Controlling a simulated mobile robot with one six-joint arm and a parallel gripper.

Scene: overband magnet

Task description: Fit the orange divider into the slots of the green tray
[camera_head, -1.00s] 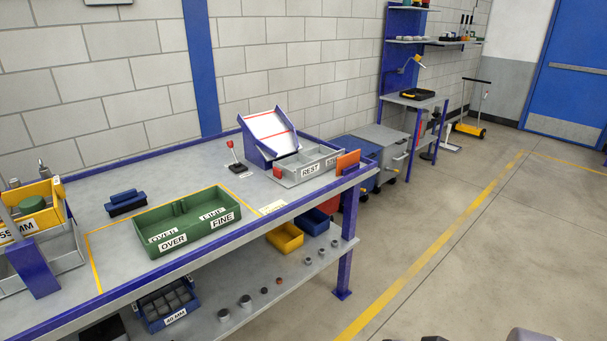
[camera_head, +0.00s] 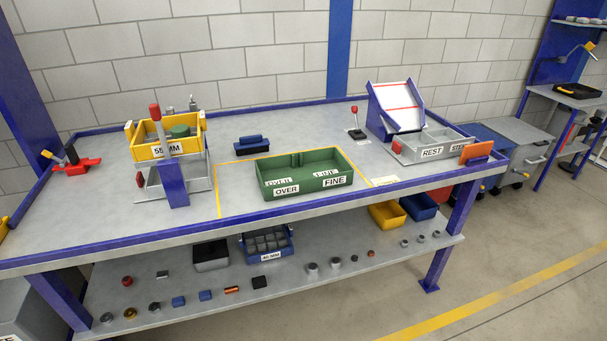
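The green tray (camera_head: 342,183) stands on the workbench inside a yellow-taped area, with OVER and FINE labels on its front wall. A short upright slot piece shows at the middle of its back wall. No divider is seen standing in it. An orange plate (camera_head: 478,151), which looks like the divider, stands upright at the bench's right front corner, by the right end of the grey REST/STEEL tray (camera_head: 405,158). What holds it there is too small to tell. My gripper is not in view.
A yellow 55 MM bin on a stand (camera_head: 169,140) is left of the green tray. A blue block-like tool (camera_head: 251,144) lies behind it. A red-knobbed lever (camera_head: 355,118) and a blue-sided chute (camera_head: 397,106) stand behind right. A raised blue rim edges the bench (camera_head: 90,235).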

